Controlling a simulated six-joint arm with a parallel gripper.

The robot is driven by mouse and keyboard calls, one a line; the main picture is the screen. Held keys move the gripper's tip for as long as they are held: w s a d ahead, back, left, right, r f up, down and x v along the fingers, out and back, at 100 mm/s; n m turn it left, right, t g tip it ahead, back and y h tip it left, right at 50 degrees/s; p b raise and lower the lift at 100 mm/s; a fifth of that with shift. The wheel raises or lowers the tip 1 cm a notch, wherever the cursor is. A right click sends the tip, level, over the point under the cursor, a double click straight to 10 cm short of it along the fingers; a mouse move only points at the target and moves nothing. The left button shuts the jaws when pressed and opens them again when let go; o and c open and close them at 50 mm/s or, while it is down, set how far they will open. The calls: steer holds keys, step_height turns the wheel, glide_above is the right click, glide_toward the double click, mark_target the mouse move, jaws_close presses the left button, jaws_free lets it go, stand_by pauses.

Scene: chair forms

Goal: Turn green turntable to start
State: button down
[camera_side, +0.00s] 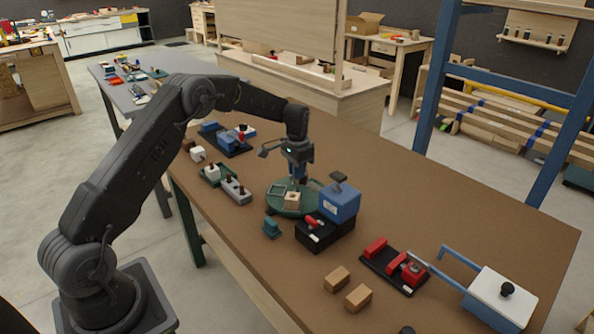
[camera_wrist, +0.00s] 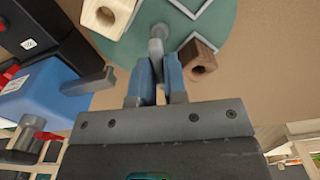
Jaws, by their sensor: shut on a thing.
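The green turntable (camera_side: 280,208) is a round disc on the brown bench, with a pale wooden block (camera_side: 292,199) on it. In the wrist view the turntable (camera_wrist: 131,46) fills the top, with light frame outlines, the pale block (camera_wrist: 108,13) and a dark brown block (camera_wrist: 198,54) with a hole. A grey upright peg (camera_wrist: 157,38) stands near the turntable's edge. My gripper (camera_side: 297,180) is low over the far side of the disc. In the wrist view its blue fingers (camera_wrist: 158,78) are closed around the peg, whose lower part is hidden.
A blue box (camera_side: 340,203) on a black base stands close to the right of the turntable, with a grey lever on top. A small green block (camera_side: 271,229) sits in front. Grey and green fixtures (camera_side: 234,188) lie to the left.

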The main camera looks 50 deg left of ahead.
steer(key=shift+m, duration=3.8)
steer(key=c, duration=1.2)
jaws_free()
steer(key=shift+o, duration=0.2)
step_height(320, 180, up, 14)
